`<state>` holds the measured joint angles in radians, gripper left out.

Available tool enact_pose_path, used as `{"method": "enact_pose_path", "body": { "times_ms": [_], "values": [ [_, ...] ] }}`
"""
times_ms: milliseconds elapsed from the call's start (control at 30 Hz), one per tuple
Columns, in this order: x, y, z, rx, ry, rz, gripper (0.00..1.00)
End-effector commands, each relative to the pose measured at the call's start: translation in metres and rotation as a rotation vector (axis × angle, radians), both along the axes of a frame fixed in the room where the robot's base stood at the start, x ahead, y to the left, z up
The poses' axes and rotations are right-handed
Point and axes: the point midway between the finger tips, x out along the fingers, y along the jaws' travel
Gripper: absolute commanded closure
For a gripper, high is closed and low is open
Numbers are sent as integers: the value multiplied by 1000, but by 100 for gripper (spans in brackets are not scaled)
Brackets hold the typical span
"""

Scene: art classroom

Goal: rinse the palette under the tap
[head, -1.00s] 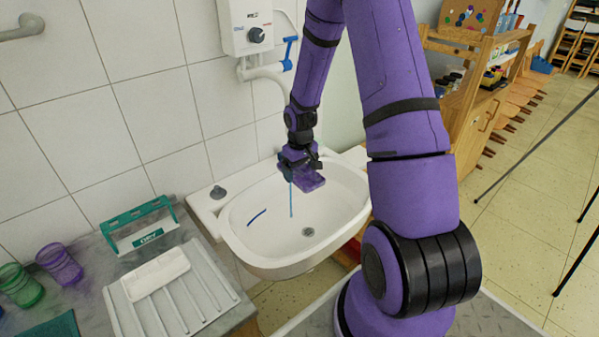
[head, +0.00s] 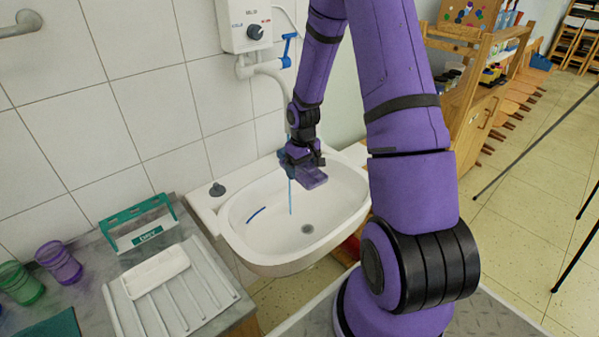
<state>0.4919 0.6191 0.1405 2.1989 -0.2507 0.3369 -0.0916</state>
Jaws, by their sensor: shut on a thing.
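The palette is held above the basin floor, slightly tilted. A thin blue stream of water (head: 291,197) falls beside the palette's left side into the basin. I cannot tell whether it touches the palette. The tap spout is mostly hidden behind my arm; its white pipe (head: 268,68) and blue lever (head: 288,48) show on the wall.
A green-framed rack (head: 140,224), purple cup (head: 59,262) and green cup (head: 20,283) stand there too. A wooden shelf (head: 480,110) is right.

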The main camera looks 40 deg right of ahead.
Motion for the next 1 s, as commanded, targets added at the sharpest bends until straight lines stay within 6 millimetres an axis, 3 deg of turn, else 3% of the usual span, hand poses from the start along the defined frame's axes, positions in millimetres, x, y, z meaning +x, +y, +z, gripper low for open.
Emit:
{"method": "enact_pose_path", "body": {
  "times_ms": [1000],
  "values": [
    [7,7,0,0,1,0,37]
  ]
}}
